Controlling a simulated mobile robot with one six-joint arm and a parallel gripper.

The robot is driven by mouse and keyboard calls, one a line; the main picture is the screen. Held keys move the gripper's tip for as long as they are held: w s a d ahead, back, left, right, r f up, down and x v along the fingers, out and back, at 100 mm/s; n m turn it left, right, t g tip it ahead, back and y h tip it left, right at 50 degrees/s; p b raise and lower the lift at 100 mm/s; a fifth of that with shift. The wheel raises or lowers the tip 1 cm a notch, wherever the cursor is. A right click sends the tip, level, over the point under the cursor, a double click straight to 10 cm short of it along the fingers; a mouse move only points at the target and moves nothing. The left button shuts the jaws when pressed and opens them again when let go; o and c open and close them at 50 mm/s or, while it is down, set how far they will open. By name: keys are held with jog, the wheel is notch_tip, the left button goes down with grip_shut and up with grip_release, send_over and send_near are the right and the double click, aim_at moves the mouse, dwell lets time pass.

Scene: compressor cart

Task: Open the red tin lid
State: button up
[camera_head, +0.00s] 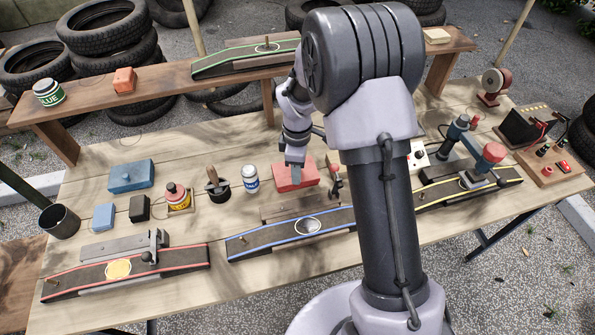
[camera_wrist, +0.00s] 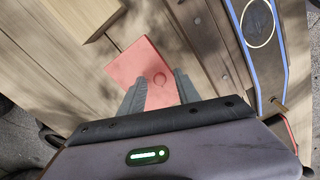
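The red tin (camera_head: 309,174) lies flat on the wooden workbench, partly hidden behind my gripper and arm. In the wrist view the red tin (camera_wrist: 145,60) shows as a flat red rectangle with a small round mark on top, and its lid looks closed. My gripper (camera_head: 295,177) points down over the tin. In the wrist view my gripper (camera_wrist: 161,82) has its two grey fingers apart with the red top showing between them. Nothing is held. I cannot tell whether the fingertips touch the tin.
A blue-edged ramp (camera_head: 270,241) lies in front of the tin. A blue tin (camera_head: 132,175) lies farther left. A raised plank shelf (camera_head: 170,92) runs behind.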

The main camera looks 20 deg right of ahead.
grip_shut()
dwell(1.4)
